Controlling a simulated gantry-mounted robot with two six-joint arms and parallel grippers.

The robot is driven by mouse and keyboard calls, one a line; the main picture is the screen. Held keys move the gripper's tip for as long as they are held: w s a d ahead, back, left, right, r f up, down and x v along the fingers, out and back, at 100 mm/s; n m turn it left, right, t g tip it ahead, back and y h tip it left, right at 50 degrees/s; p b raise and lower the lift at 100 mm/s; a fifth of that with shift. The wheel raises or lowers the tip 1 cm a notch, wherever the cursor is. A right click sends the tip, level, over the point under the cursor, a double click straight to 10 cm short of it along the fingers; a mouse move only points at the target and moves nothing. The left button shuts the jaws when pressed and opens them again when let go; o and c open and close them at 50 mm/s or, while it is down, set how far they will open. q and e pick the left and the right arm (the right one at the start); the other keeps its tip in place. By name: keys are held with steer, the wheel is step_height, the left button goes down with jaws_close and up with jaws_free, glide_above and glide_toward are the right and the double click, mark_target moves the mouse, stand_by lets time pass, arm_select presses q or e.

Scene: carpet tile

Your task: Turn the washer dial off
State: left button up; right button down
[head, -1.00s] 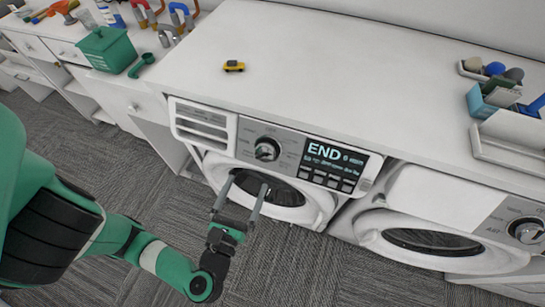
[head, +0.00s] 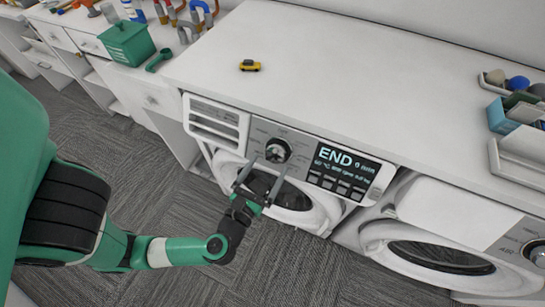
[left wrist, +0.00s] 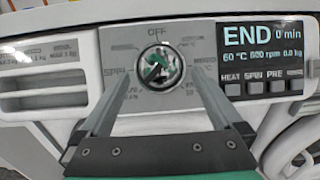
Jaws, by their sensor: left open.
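The washer dial (head: 277,150) is a round silver and dark knob on the washer's front panel, left of the lit display (head: 343,170) reading END. In the left wrist view the dial (left wrist: 158,68) shows between my fingers, with OFF printed above it and SPIN at its left. A green reflection on its face makes its pointer direction hard to tell. My left gripper (head: 262,177) is open and empty, in front of the panel just below the dial. In the left wrist view its fingers (left wrist: 163,75) reach up on either side of the dial; contact is not clear. My right gripper is out of view.
A second machine (head: 440,258) stands at the right. Carpet floor is clear below.

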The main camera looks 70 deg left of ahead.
mark_target(273, 157)
arm_select(q)
steer(key=shift+x, duration=1.9)
